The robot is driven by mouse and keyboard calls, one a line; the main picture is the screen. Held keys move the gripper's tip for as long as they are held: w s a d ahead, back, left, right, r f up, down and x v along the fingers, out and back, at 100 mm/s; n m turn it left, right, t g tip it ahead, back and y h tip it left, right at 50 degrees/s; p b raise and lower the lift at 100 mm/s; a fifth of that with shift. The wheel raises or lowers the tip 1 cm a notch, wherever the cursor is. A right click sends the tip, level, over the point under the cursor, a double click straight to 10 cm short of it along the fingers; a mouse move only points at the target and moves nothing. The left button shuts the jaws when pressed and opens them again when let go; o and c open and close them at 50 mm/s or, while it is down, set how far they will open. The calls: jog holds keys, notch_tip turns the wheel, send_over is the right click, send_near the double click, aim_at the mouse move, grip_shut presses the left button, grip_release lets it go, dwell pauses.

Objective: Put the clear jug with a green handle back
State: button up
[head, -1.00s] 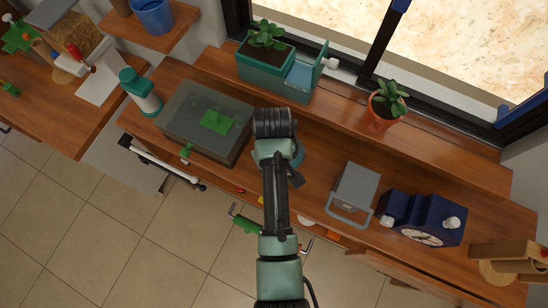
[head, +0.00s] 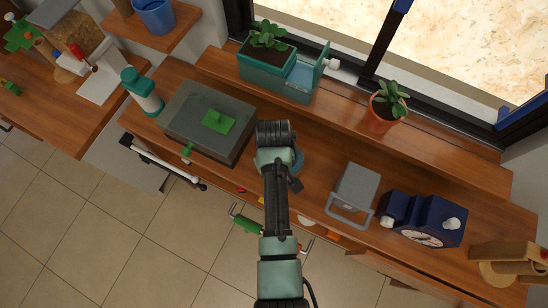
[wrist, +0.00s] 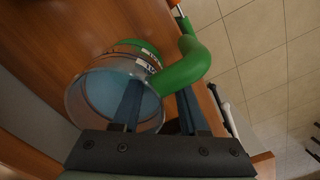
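The clear jug (wrist: 88,88) shows in the wrist view, with bluish contents or base and a thick green handle (wrist: 186,66) on its right side. My gripper (wrist: 160,88) is at the jug's near side in that view. Its two fingers are apart, the left one over the jug's opening or wall and the right one beside the handle. The jug's wall and the handle's near end lie between them; I see no clear grip. In the head view my gripper (head: 276,134) is over the counter, and my arm hides most of the jug; a bluish edge (head: 299,160) shows.
A grey box with a green knob (head: 205,120) stands left of my gripper. A grey handled container (head: 355,190) and a dark blue clock (head: 423,220) stand right. The raised sill behind holds a teal planter (head: 265,67) and a potted plant (head: 385,108).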

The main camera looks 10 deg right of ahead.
jog(key=shift+r, duration=0.1)
notch_tip(320, 180, up, 12)
jog(key=shift+r, duration=0.1)
jog(key=w+r+m+t, duration=0.1)
jog(key=w+r+t, duration=0.45)
jog(key=r, duration=0.45)
jog(key=w+a+r+t, duration=0.1)
jog(key=w+r+t, duration=0.4)
jog(key=r, duration=0.5)
jog(key=w+r+m+t, duration=0.1)
jog(key=w+r+t, duration=0.4)
jog(key=r, duration=0.5)
notch_tip(320, 180, up, 17)
jog(key=s+a+m+t, duration=0.1)
jog(key=s+t, duration=0.1)
jog(key=t, duration=0.3)
jog(key=s+a+r+m+t, duration=0.1)
jog(key=s+r+t, duration=0.6)
jog(key=s+r, duration=0.5)
notch_tip(320, 180, up, 4)
jog(key=shift+a+f, duration=0.15)
jog(key=shift+a, duration=0.1)
